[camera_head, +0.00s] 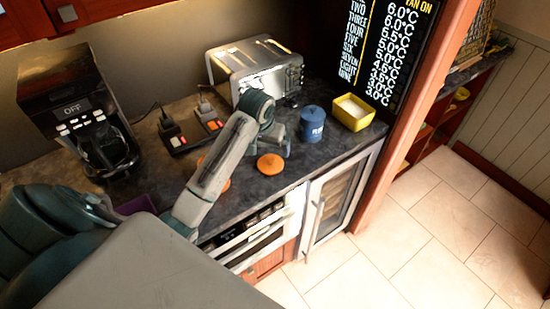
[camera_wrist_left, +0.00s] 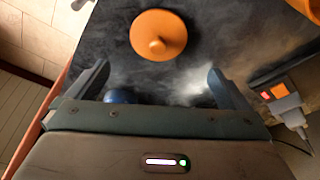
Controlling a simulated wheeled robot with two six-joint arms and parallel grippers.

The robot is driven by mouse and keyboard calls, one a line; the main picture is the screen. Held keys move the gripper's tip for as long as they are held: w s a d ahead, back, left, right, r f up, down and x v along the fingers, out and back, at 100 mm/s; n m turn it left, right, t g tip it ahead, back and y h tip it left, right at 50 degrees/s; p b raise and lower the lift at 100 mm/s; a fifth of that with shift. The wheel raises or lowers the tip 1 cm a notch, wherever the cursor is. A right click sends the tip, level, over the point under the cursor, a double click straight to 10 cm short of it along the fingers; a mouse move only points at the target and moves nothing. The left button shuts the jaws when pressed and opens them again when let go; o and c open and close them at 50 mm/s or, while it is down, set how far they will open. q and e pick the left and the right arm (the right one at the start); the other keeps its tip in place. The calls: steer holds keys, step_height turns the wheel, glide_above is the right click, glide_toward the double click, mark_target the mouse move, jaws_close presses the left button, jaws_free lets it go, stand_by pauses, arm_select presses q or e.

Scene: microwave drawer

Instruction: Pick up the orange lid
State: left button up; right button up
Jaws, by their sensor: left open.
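The orange lid (camera_head: 270,164) lies flat on the dark countertop, a round disc with a small knob. In the left wrist view the lid (camera_wrist_left: 158,35) is just beyond the fingertips, with its knob facing the camera. My left gripper (camera_head: 280,138) is above the counter on the far side of the lid in the head view. In the left wrist view the left gripper (camera_wrist_left: 158,70) has its fingers spread wide with nothing between the tips. A second orange piece (camera_head: 226,184) is mostly hidden behind my left arm. My right gripper is not visible.
A blue canister (camera_head: 312,123) and a yellow container (camera_head: 353,112) stand right of the gripper. A silver toaster (camera_head: 262,70) stands behind. A coffee maker (camera_head: 85,125) is at left, near switch boxes (camera_head: 173,133). The counter's front edge runs close below the lid.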

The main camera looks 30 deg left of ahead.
mark_target(270, 159)
arm_select(q)
steer(key=shift+s+f, duration=0.35)
steer(key=shift+s, duration=0.05)
steer(key=shift+f+p, duration=0.3)
steer(key=shift+f, duration=0.1)
steer(key=p+x, duration=0.1)
steer(key=x, duration=0.1)
steer(key=w+p+x, duration=0.1)
steer(key=x, duration=0.2)
steer(key=shift+d+f+p, duration=0.15)
steer(key=shift+d+p, duration=0.05)
steer(key=shift+p, duration=0.15)
steer(key=shift+f, duration=0.6)
steer(key=shift+w+f, duration=0.1)
steer(key=shift+w, duration=0.1)
steer(key=shift+c, duration=0.9)
steer(key=shift+s, duration=0.1)
steer(key=c, duration=0.9)
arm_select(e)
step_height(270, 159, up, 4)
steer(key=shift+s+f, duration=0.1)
